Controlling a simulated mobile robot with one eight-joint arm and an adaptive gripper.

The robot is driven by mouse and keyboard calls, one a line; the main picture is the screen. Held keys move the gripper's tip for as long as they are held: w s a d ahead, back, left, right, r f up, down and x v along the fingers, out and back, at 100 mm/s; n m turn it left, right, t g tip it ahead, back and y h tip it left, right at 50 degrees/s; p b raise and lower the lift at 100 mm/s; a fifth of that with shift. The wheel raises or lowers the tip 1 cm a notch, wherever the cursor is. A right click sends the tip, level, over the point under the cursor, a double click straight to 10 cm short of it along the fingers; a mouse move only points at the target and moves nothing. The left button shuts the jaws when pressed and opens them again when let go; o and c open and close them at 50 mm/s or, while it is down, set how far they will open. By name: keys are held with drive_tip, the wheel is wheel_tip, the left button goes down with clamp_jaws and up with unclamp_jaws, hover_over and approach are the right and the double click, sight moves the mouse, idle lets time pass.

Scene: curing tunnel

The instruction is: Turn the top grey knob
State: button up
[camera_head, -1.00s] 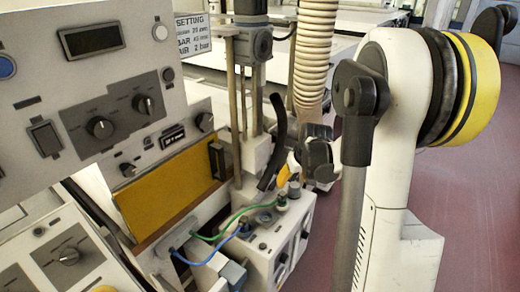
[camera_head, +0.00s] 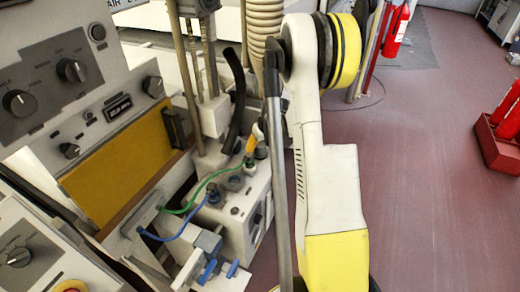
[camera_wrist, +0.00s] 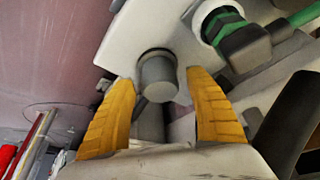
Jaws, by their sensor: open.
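A round grey knob (camera_wrist: 158,76) sticks out of a white surface in the wrist view. My gripper (camera_wrist: 161,80) is open, with one yellow finger on each side of this knob and visible gaps between. In the head view my gripper (camera_head: 254,138) is small and partly hidden by my arm, with a yellow finger just above the white box (camera_head: 236,228). Grey knobs (camera_head: 236,183) sit on the box's top, and others show on its side face. I cannot tell for sure which of these is between the fingers.
A green connector (camera_wrist: 238,38) sits close right of the knob in the wrist view. Green (camera_head: 190,207) and blue (camera_head: 180,237) cables loop beside the box. A dark curved handle (camera_head: 236,100) stands close behind. Open red floor (camera_head: 420,180) lies to the right.

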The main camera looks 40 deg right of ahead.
drive_tip(key=c, duration=1.2)
drive_tip(key=shift+m, duration=0.3)
drive_tip(key=m+h+b, duration=0.1)
drive_tip(key=m, duration=0.1)
drive_tip(key=shift+m, duration=0.4)
drive_tip(key=m+g+h, duration=0.1)
drive_tip(key=m, duration=0.2)
drive_tip(key=shift+m, duration=0.3)
drive_tip(key=m+g+h+b, duration=0.1)
drive_tip(key=m, duration=0.2)
drive_tip(key=shift+m+g, duration=0.9)
drive_tip(key=shift+m, duration=1.1)
